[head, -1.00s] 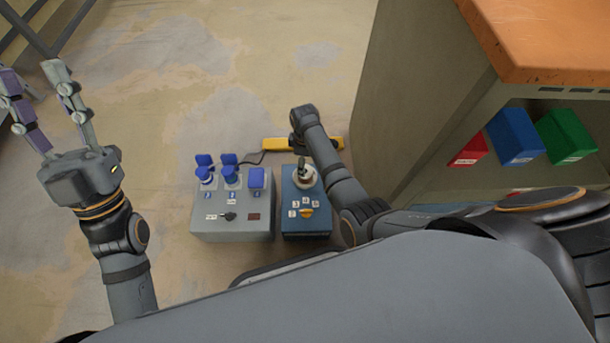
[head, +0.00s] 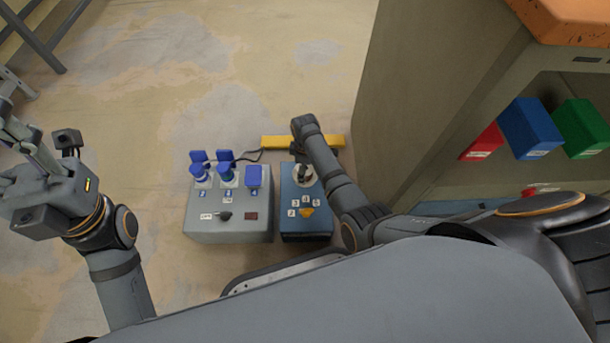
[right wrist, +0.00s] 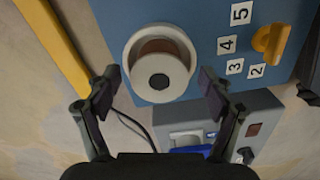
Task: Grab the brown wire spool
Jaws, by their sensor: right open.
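A round piece (right wrist: 159,80) with a pale end face, a dark centre and a brown side shows in the right wrist view; it looks like the wire spool. It sits in a white ring socket (right wrist: 133,50) on the blue box (right wrist: 205,15). My right gripper (right wrist: 162,88) is open, with one finger on each side of the piece and visible gaps. In the head view the socket (head: 303,187) is partly covered by my right arm. My left gripper (head: 12,118) is at the left edge, its fingertips partly cut off, far from the boxes.
A grey box (head: 230,232) with blue-capped sockets stands left of the blue box (head: 305,229). A yellow bar (head: 280,142) with a black cable lies behind them. A cabinet (head: 420,100) with red, blue and green bins stands close on the right.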

